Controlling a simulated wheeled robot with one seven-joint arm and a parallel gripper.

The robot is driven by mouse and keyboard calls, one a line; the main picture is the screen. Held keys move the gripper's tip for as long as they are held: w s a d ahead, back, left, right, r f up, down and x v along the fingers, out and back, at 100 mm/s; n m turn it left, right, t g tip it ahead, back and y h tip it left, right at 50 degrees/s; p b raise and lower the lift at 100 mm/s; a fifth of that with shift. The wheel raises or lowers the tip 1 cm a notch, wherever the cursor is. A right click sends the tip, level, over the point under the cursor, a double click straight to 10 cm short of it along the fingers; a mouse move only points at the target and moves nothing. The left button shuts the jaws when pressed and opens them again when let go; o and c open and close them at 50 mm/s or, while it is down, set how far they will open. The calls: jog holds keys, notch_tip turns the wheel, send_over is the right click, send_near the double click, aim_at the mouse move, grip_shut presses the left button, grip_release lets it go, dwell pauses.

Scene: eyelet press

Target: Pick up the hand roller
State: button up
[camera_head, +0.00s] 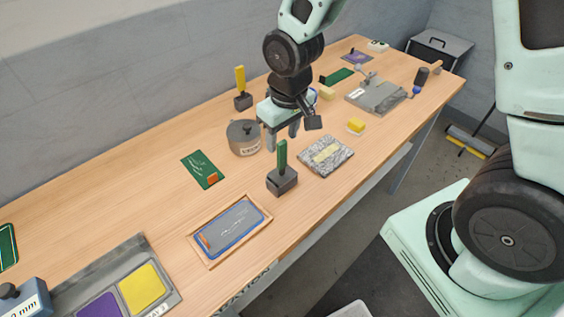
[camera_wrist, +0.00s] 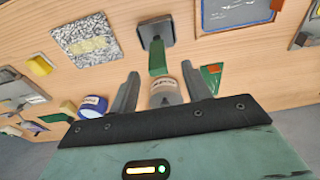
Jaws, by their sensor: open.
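The thing that most looks like a hand roller is the dark-handled tool with a blue end (camera_head: 420,79) near the far right end of the bench; I cannot tell for sure. My gripper (camera_head: 282,141) is open and empty, pointing down above the middle of the bench, well to the left of that tool. In the wrist view its two fingers (camera_wrist: 162,90) frame a round grey labelled pot (camera_wrist: 165,95), with a green-handled block (camera_wrist: 157,45) just beyond.
A speckled slab (camera_head: 326,156), a yellow-topped piece (camera_head: 355,126) and a grey plate (camera_head: 376,97) lie to the right. A yellow-handled block (camera_head: 241,90) stands at the back. A framed screen (camera_head: 230,229) and a green card (camera_head: 202,169) lie nearer; bare wood surrounds them.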

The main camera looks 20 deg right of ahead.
aim_at(282, 142)
jog(key=shift+w+f+p, duration=0.2)
jog(key=shift+f+p, duration=0.35)
jog(key=shift+f, duration=0.8)
jog(key=shift+w+f+p, duration=0.2)
jog(key=shift+f+p, duration=0.3)
jog(key=shift+f, duration=0.8)
grip_shut()
